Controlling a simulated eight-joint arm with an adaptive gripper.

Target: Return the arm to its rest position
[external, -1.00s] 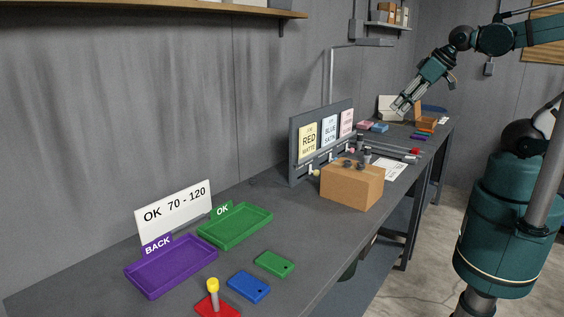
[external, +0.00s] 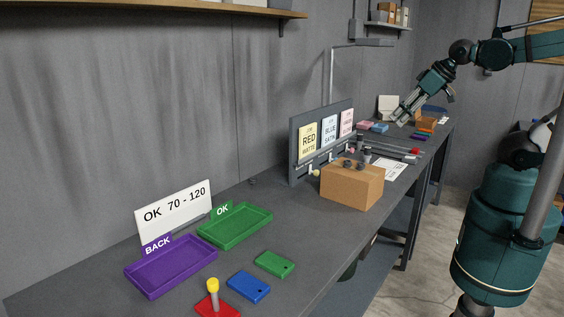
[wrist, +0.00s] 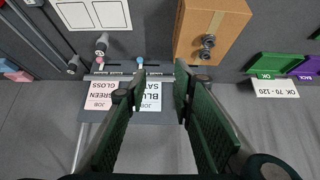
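My gripper (external: 401,115) is held in the air above the far part of the bench in the external view, with its fingers angled down to the left. In the wrist view my gripper (wrist: 158,85) shows two dark green finger pads set apart, with nothing between them. Beyond the fingers is the bench with the job card rack. My gripper touches nothing that I can see.
A cardboard box (external: 352,185) stands on the bench beside the card rack (external: 322,140). A purple tray (external: 172,267) and green tray (external: 236,227) are at the near end, with a blue plate (external: 248,286) and green plate (external: 274,264). A lamp post (external: 332,75) rises behind the rack.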

